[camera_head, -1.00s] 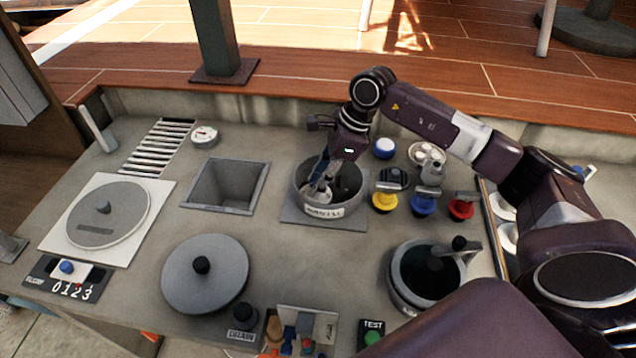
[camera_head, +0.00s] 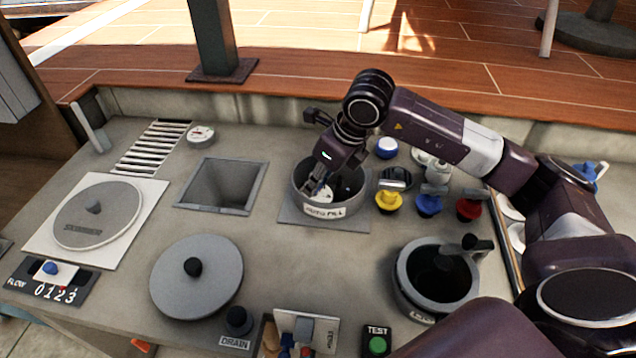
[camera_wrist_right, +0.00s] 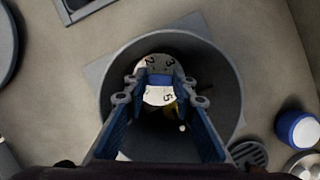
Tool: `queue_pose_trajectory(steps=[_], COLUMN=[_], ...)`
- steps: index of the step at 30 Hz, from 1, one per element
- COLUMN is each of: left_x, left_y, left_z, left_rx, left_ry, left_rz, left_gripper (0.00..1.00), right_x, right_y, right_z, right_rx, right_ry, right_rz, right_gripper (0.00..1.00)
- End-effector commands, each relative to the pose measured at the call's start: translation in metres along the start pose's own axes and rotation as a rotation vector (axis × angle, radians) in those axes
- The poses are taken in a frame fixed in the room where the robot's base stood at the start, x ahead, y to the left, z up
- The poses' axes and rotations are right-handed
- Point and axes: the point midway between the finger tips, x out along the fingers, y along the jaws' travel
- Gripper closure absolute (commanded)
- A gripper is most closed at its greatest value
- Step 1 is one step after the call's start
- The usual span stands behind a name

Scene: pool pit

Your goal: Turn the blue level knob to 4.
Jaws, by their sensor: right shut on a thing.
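The white numbered dial (camera_wrist_right: 160,97) sits inside the round grey pot labelled AUTO FILL (camera_head: 329,211). The 4 is not readable. The blue level knob (camera_wrist_right: 159,81) stands across the middle of the dial. My right gripper (camera_wrist_right: 160,84) reaches down into the pot and is shut on the blue knob, one finger on each side. In the head view its fingertips (camera_head: 317,190) hide most of the knob. My left gripper is not in view.
Yellow (camera_head: 389,201), blue (camera_head: 428,204) and red (camera_head: 468,208) valve handles stand right of the pot. A square open pit (camera_head: 222,186) is to its left. An open round well (camera_head: 437,275), a grey lid (camera_head: 197,276) and a green TEST button (camera_head: 377,345) are nearer.

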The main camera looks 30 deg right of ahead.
Motion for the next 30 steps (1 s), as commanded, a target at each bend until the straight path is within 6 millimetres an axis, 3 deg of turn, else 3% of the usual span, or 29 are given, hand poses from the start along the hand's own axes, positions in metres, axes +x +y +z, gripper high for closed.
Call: queue_pose_trajectory(steps=[16, 17, 21, 30], left_x=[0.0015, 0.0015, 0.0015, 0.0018], left_y=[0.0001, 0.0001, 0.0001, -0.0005], left_z=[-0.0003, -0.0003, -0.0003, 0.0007], left_rx=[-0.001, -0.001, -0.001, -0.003], left_ry=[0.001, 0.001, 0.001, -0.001], left_rz=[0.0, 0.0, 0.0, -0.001], left_gripper=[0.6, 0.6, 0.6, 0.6], right_x=[-0.0019, -0.002, -0.0015, -0.0021], right_y=[-0.001, -0.001, -0.0008, -0.0005], right_z=[0.0025, 0.0025, 0.0018, 0.0009], right_rx=[0.024, 0.024, 0.023, 0.023], right_ry=[-0.006, -0.007, -0.005, -0.002], right_rz=[-0.012, -0.012, -0.011, -0.011], right_gripper=[1.0, 0.73, 0.58, 0.58])
